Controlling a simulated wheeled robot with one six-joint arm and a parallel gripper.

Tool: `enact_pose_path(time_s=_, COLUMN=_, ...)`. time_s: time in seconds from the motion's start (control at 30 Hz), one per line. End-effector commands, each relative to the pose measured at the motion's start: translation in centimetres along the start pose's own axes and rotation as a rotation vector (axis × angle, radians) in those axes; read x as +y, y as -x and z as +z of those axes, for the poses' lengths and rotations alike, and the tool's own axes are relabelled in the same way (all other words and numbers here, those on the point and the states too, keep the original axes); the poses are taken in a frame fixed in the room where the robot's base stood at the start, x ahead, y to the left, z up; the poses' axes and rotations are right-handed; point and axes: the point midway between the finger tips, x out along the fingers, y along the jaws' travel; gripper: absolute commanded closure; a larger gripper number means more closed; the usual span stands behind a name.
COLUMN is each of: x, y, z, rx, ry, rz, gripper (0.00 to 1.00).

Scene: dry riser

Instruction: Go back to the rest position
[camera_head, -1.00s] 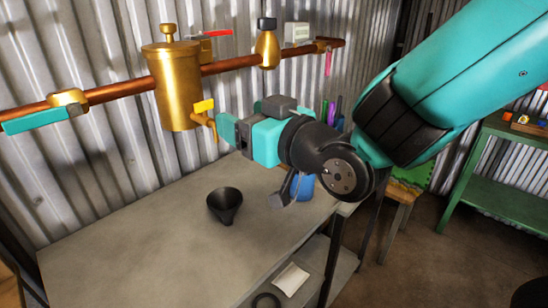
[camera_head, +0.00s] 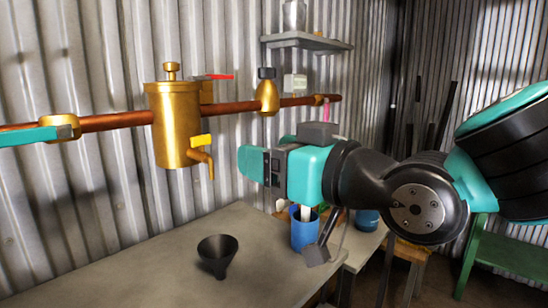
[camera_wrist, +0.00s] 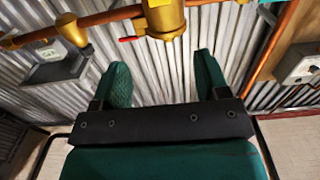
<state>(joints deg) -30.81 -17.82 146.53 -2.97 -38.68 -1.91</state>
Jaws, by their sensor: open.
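My gripper (camera_head: 252,163) is in the middle of the head view, right of the brass pot (camera_head: 175,127) and apart from it and its yellow-handled tap (camera_head: 201,150). In the wrist view my gripper (camera_wrist: 163,82) shows two teal fingers spread apart with nothing between them. The brass pot (camera_wrist: 165,18) also shows at the top of that view, beyond the fingertips. A black funnel (camera_head: 217,254) stands on the grey bench (camera_head: 120,265), below and left of my gripper.
A copper pipe (camera_head: 115,121) runs along the corrugated wall, with a teal lever (camera_head: 30,136) and a red lever (camera_head: 220,76). A blue cup (camera_head: 304,232) stands on the bench below my wrist. A green table (camera_head: 505,258) is at the right. The bench's left part is clear.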

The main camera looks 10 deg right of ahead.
Motion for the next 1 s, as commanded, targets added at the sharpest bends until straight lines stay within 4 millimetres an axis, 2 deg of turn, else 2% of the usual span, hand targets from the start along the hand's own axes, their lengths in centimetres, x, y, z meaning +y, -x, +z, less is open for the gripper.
enact_pose_path(time_s=0.17, x=0.0, y=0.0, z=0.1, rx=-0.040, ry=-0.009, rz=-0.002, gripper=0.32)
enact_pose_path(time_s=0.27, x=0.0, y=0.3, z=0.9, rx=-0.170, ry=-0.037, rz=-0.013, gripper=0.32)
enact_pose_path(time_s=0.37, x=-0.3, y=1.4, z=2.4, rx=-0.392, ry=-0.082, rz=-0.039, gripper=0.32)
enact_pose_path(time_s=0.53, x=-1.6, y=6.0, z=4.6, rx=-0.826, ry=-0.157, rz=-0.118, gripper=0.32)
enact_pose_path(time_s=0.7, x=-2.8, y=11.3, z=5.0, rx=-1.162, ry=-0.194, rz=-0.204, gripper=0.32)
enact_pose_path(time_s=0.83, x=-3.2, y=13.9, z=4.9, rx=-1.304, ry=-0.201, rz=-0.245, gripper=0.32)
enact_pose_path(time_s=1.0, x=-3.3, y=14.6, z=4.9, rx=-1.345, ry=-0.202, rz=-0.258, gripper=0.32)
